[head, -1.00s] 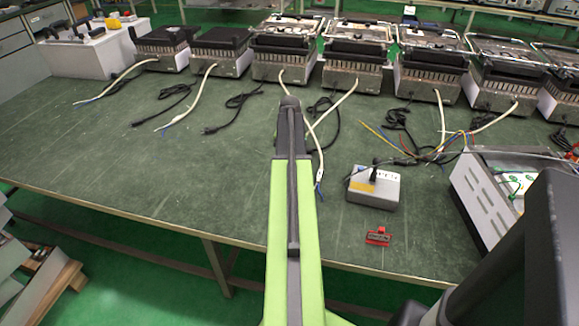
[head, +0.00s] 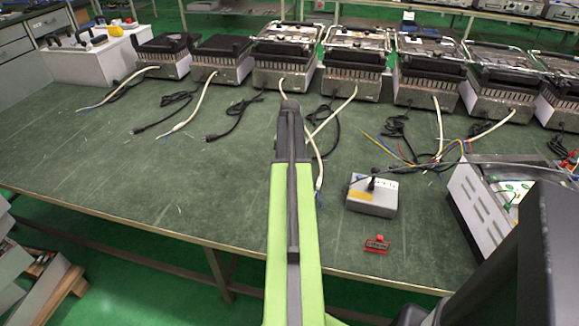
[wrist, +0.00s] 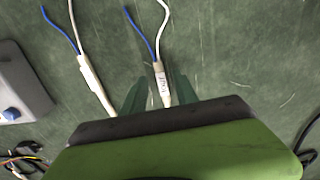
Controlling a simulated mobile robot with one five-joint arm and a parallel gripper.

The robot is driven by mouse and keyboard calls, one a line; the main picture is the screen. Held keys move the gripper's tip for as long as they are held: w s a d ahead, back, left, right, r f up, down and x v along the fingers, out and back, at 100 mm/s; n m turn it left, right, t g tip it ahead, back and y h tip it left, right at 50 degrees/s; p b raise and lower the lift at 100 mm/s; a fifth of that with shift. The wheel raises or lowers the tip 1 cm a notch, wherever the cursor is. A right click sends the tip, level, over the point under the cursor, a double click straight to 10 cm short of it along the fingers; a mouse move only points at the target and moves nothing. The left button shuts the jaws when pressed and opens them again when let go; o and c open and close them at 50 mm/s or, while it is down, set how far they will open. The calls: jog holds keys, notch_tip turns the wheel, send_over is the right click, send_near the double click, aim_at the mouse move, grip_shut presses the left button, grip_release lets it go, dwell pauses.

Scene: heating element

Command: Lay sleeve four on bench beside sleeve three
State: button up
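In the wrist view my gripper (wrist: 162,85) shows two dark green fingers standing apart. A white sleeve with a printed label (wrist: 159,83) lies between them, with clear gaps at both sides. A blue and a white wire run from its upper end. A second white sleeve (wrist: 88,70), also with a blue and a white wire, is to the left, outside the fingers. I cannot read which number either label bears. The green bench (head: 130,160) is beneath. In the head view my arm hides the gripper; a pale sleeve (head: 319,183) shows just right of it.
Several grill-like heaters (head: 283,70) line the back, with white leads and black cords on the bench. A grey box (head: 372,196), a red connector (head: 377,244) and an open metal case (head: 480,205) are right of my arm. The bench's front left is clear.

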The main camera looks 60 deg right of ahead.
notch_tip(320, 180, up, 10)
jog(key=p, duration=0.8)
jog(key=shift+f, duration=0.15)
jog(key=w+a+n, duration=0.3)
jog(key=w+a, duration=0.4)
jog(key=a, duration=0.5)
jog(key=w+a+n, duration=0.3)
jog(key=w+a, duration=0.4)
jog(key=a, duration=0.5)
jog(key=w+a+n, duration=0.1)
jog(key=a+n, duration=0.7)
jog(key=a, duration=2.7)
jog(key=shift+w+a, duration=0.15)
jog(key=shift+w, duration=0.1)
